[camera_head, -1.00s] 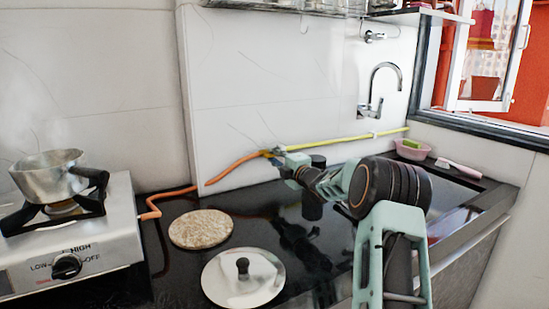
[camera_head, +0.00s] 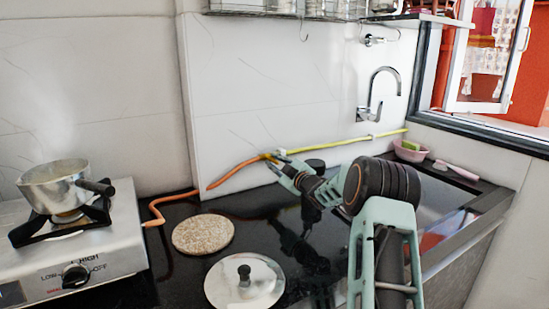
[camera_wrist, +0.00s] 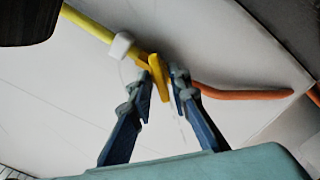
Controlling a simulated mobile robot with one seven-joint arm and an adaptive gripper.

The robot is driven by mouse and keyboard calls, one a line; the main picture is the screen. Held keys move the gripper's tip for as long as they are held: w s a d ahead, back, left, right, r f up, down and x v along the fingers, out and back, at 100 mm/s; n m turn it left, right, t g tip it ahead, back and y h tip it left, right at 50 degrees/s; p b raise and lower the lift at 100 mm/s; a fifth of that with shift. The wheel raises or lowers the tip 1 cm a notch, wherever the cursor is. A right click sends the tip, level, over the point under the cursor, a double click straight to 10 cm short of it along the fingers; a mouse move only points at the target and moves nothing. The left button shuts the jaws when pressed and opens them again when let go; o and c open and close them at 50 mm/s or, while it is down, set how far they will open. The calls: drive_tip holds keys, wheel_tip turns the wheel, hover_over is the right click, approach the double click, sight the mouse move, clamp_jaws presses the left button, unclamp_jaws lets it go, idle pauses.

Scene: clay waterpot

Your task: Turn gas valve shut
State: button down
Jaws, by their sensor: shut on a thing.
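The gas valve (camera_wrist: 158,66) joins a yellow pipe (camera_wrist: 88,22) to an orange hose (camera_wrist: 240,94) along the wall. Its yellow handle (camera_wrist: 159,82) sits between the two fingers of my gripper (camera_wrist: 165,75) in the wrist view, and the fingers are shut on it. In the head view my gripper (camera_head: 277,161) reaches left to the spot where the yellow pipe (camera_head: 325,142) meets the orange hose (camera_head: 232,173). The valve is small there and partly hidden by the fingers.
A gas stove (camera_head: 112,243) with a steel pot (camera_head: 52,188) stands at the left. A round brown board (camera_head: 203,234) and a steel lid (camera_head: 262,285) lie on the black counter (camera_head: 180,270). A faucet (camera_head: 377,92) is on the wall, and a pink bowl (camera_head: 412,152) stands at the right.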

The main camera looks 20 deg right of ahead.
drive_tip(key=m+p, duration=0.3)
drive_tip(key=m, duration=0.2)
drive_tip(key=shift+m, duration=0.3)
drive_tip(key=shift+m+p, duration=0.8)
drive_tip(key=shift+m, duration=1.1)
drive_tip(key=shift+f, duration=0.1)
drive_tip(key=c, duration=2)
unclamp_jaws()
drive_tip(key=shift+c, duration=0.2)
drive_tip(key=shift+s, duration=0.1)
drive_tip(key=s+d, duration=0.2)
drive_tip(key=s, duration=0.9)
drive_tip(key=shift+s+d, duration=0.2)
drive_tip(key=shift+s, duration=0.15)
